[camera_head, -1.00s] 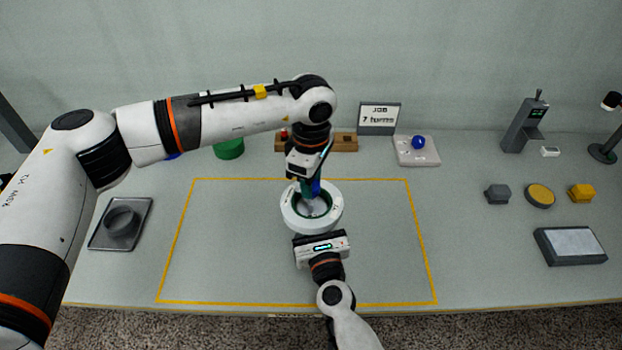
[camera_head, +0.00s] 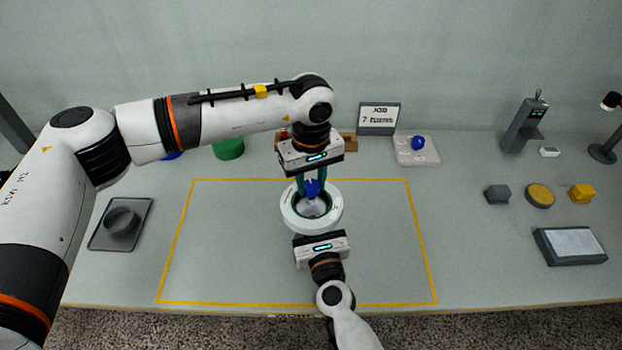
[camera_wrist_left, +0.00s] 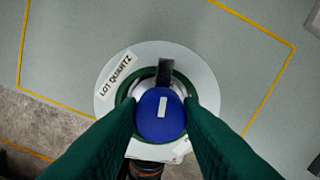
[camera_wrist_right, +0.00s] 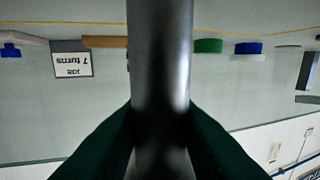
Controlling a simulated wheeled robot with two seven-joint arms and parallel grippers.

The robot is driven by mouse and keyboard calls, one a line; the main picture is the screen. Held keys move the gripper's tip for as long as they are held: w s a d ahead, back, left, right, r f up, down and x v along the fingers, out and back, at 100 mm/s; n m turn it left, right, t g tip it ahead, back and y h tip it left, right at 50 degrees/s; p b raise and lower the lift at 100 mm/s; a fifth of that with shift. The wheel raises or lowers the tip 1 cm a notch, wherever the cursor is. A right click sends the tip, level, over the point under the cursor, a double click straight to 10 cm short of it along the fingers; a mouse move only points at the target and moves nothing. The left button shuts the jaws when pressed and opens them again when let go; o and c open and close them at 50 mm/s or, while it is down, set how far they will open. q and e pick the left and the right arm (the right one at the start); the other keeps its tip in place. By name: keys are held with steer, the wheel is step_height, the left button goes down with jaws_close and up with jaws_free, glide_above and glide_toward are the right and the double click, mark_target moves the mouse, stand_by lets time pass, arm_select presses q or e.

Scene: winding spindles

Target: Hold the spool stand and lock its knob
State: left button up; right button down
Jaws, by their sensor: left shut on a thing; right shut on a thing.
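The spool stand shows as a white ring-shaped flange (camera_head: 291,217) inside the yellow outline on the table. A label on it reads "LOT QUARTZ" in the left wrist view (camera_wrist_left: 116,70). A blue knob (camera_head: 312,188) with a white mark sits over its centre. My left gripper (camera_wrist_left: 160,115) comes down from above, its green fingers shut on the knob's sides. My right gripper (camera_wrist_right: 160,115) is shut on an upright grey metal post (camera_wrist_right: 160,60) of the stand, from the near side. In the head view, the flange hides the right fingertips and the post.
A grey tray with a round cup (camera_head: 121,221) lies at left. A green cylinder (camera_head: 229,149) and a sign reading "7 turns" (camera_head: 379,118) stand at the back. A pale plate with a blue knob (camera_head: 417,145) is right of the sign. The outlined area around the stand is mostly clear.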

mark_target(311, 184)
arm_select(q)
steer(key=shift+r+m, duration=0.1)
steer(key=shift+m, duration=0.2)
arm_select(e)
steer(key=shift+s+f, duration=0.1)
steer(key=shift+f, duration=0.2)
arm_select(q)
steer(key=o, duration=1)
step_height(311, 184, up, 12)
arm_select(e)
steer(key=c, duration=1.3)
jaws_free()
steer(key=shift+o, duration=1.2)
steer(key=shift+r, duration=0.15)
